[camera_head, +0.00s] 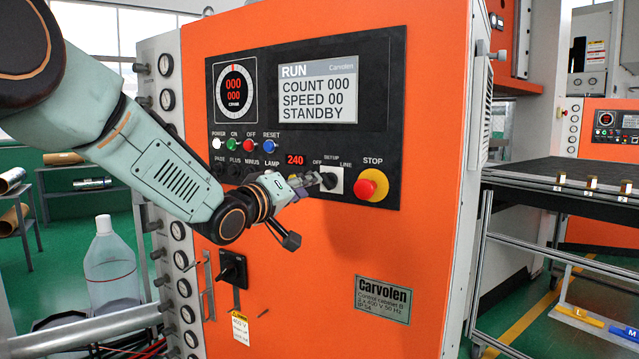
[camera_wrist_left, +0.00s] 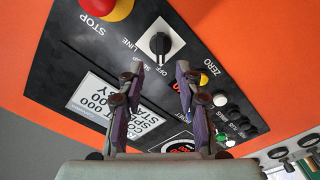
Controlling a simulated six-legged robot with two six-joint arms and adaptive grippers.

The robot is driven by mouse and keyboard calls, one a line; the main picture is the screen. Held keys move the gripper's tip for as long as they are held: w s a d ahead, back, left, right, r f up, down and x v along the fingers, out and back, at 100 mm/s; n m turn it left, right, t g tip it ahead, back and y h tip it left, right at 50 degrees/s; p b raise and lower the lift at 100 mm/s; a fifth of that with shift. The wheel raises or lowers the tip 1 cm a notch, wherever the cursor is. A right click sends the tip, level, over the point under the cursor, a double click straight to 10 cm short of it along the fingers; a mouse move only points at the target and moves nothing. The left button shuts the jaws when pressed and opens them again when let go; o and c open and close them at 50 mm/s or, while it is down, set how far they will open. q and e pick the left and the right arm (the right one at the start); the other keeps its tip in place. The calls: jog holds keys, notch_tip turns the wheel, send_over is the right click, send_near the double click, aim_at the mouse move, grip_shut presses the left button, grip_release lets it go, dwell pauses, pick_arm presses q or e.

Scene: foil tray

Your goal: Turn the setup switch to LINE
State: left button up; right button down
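The setup switch (camera_head: 331,181) is a black knob on a white square plate, at the lower right of the black control panel. It shows upside down in the left wrist view (camera_wrist_left: 160,43), where the white line on the knob seems to point toward the OFF label. The LINE label (camera_wrist_left: 127,44) is on the other side of the plate's corner. My left gripper (camera_head: 314,180) is just left of the knob in the head view. In the left wrist view its fingers (camera_wrist_left: 158,76) are apart with nothing between them, short of the knob. My right gripper is out of view.
A red stop button (camera_head: 371,185) on a yellow base sits just right of the switch. Push buttons (camera_head: 243,144) and a red 240 readout (camera_head: 295,160) are to its left and above. A rotary handle (camera_head: 232,269) sticks out lower on the orange cabinet (camera_head: 300,290).

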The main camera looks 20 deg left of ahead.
aim_at(324, 182)
pick_arm(q)
jog(key=x, duration=0.5)
jog(key=shift+w+d+f+p, duration=0.1)
jog(key=shift+w+d+p, duration=0.2)
jog(key=shift+w+p, duration=0.05)
jog(key=shift+w+a, duration=0.15)
jog(key=shift+w+d, duration=0.15)
jog(key=shift+d, duration=0.05)
jog(key=c, duration=0.3)
jog(key=shift+a, duration=0.1)
grip_shut()
